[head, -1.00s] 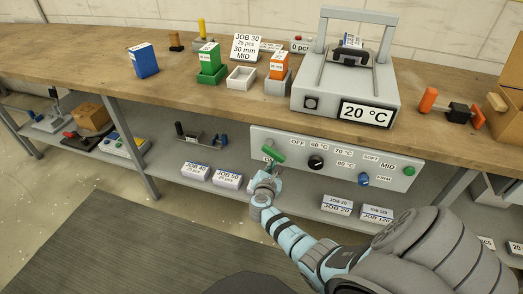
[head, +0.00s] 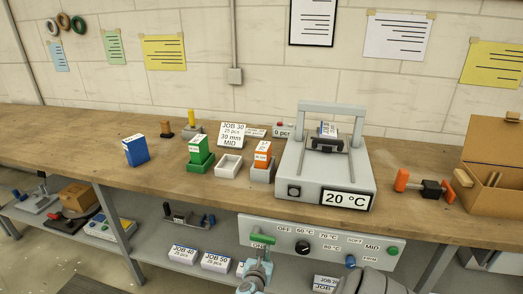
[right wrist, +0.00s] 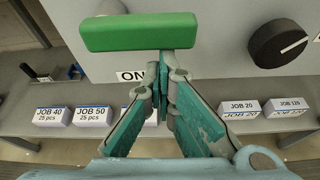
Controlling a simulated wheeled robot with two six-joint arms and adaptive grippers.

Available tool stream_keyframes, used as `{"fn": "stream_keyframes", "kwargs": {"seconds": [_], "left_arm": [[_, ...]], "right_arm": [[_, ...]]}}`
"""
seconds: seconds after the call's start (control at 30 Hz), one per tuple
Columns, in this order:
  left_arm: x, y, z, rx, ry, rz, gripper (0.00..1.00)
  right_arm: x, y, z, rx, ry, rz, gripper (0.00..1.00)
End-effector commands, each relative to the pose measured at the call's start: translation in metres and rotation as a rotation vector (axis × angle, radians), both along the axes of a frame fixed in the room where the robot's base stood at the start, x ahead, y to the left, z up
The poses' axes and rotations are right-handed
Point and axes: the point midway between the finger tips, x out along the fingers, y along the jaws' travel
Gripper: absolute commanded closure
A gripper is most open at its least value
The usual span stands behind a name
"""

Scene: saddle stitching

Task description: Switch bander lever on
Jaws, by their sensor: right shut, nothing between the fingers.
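The bander lever is a green bar (head: 263,239) at the left end of the grey control panel (head: 325,256) under the bench top. In the right wrist view the green lever (right wrist: 140,32) lies nearly level, with a partly hidden "ON" label below it. My right gripper (head: 258,262) is just below the lever. In the wrist view the gripper's fingers (right wrist: 165,80) are shut with nothing between them, tips close under the bar; whether they touch it I cannot tell. The bander (head: 327,160) on the bench shows 20 °C. My left gripper is not in view.
A black dial (head: 303,247), a blue knob (head: 350,261) and a green button (head: 392,250) sit along the panel to the right. White job boxes (head: 215,262) stand on the lower shelf behind the gripper. A cardboard box (head: 497,165) stands at the bench's right.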

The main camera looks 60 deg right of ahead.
Motion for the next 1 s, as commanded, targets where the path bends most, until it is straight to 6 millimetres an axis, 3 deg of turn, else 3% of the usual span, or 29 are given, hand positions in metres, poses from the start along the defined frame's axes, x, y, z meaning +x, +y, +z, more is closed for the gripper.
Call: {"fn": "stream_keyframes", "kwargs": {"seconds": [0.37,0.47,0.63,0.73,1.0], "left_arm": [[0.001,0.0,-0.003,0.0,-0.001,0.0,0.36],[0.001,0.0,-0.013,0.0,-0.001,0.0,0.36],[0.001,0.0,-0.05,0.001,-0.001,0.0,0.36],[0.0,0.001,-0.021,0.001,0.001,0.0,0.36],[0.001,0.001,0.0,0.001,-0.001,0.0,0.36]], "right_arm": [[0.001,0.001,-0.003,0.0,0.0,0.001,1.0],[0.0,0.0,-0.014,0.0,0.0,0.0,1.0],[-0.002,-0.001,-0.052,0.0,0.0,-0.005,1.0],[-0.011,0.023,-0.029,0.004,0.0,-0.005,1.0],[-0.031,0.073,-0.01,0.002,-0.001,-0.006,1.0]]}}
